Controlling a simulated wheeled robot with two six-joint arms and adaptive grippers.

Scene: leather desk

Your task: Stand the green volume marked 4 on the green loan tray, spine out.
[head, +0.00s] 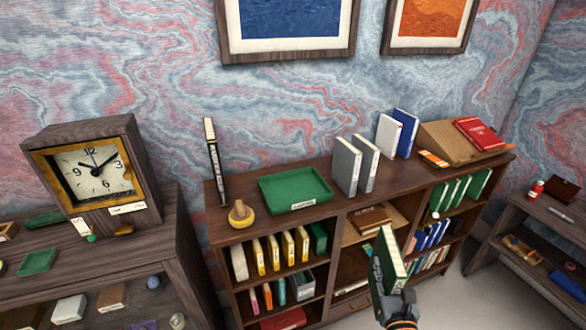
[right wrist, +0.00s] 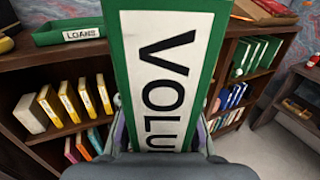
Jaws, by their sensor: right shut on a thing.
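A green book (head: 391,256) with pale page edges is in my right gripper (head: 388,290), held upright in front of the bookcase. In the right wrist view the book (right wrist: 116,30) fills the middle, its white label reading "VOLU"; any number is hidden. The gripper's fingers (right wrist: 160,125) are closed on its sides. The green loan tray (head: 292,187) lies empty on the bookcase top, up and left of the held book. Its "LOANS" label shows in the right wrist view on the tray (right wrist: 52,40). My left gripper is not in view.
Grey books (head: 346,166) stand just right of the tray. A yellow-based wooden object (head: 241,214) and a dark upright stick (head: 215,162) are to its left. Blue and white books (head: 404,132) and a wooden stand (head: 448,142) are further right. Several green books (head: 462,192) fill a right shelf.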

